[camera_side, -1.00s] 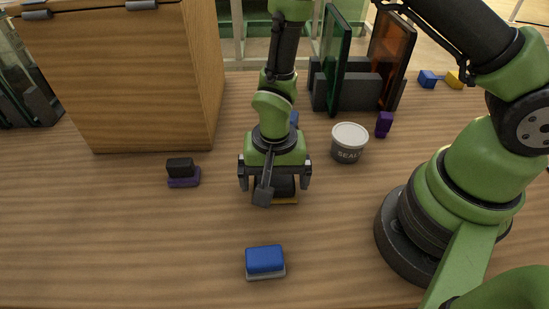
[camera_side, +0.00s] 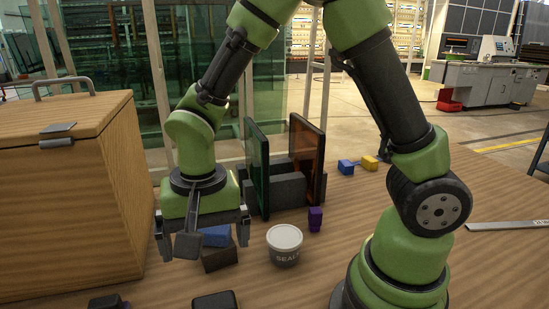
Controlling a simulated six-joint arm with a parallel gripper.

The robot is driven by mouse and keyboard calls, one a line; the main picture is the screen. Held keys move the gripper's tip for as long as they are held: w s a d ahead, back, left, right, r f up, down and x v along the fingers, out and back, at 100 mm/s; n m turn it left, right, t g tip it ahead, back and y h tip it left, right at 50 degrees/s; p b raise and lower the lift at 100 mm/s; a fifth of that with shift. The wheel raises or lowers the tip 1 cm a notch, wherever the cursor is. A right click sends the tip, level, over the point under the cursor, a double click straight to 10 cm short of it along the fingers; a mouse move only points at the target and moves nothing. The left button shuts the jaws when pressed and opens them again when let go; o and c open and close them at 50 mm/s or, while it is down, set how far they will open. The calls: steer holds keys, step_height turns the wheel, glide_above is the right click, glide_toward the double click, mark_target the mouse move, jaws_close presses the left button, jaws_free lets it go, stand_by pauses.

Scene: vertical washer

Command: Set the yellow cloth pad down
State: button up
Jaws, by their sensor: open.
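My gripper (camera_side: 204,249) hangs at left of centre, jaws apart and empty. A black block (camera_side: 215,300) shows at the bottom edge of the picture, below my gripper and apart from it. It looks like the black top of the yellow cloth pad. The pad's yellow part is out of the frame, so I cannot see how it rests on the table.
A wooden box (camera_side: 60,200) stands at left. A blue piece (camera_side: 215,236) on a dark block (camera_side: 220,258) sits behind my gripper. The sealant tub (camera_side: 285,245), a purple block (camera_side: 315,218) and a rack with green (camera_side: 257,170) and amber (camera_side: 307,160) panes stand right.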

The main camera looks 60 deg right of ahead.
steer(key=s+d+r+n+t+y, duration=0.1)
steer(key=s+d+r+n+t, duration=0.1)
steer(key=s+r, duration=0.3)
steer(key=s+d+r+n+t, duration=0.2)
steer(key=s+d+r+t, duration=0.2)
steer(key=r, duration=0.6)
steer(key=shift+s+d+r+n+t+y, duration=0.4)
steer(key=shift+s+d, duration=0.1)
steer(key=shift+s, duration=0.7)
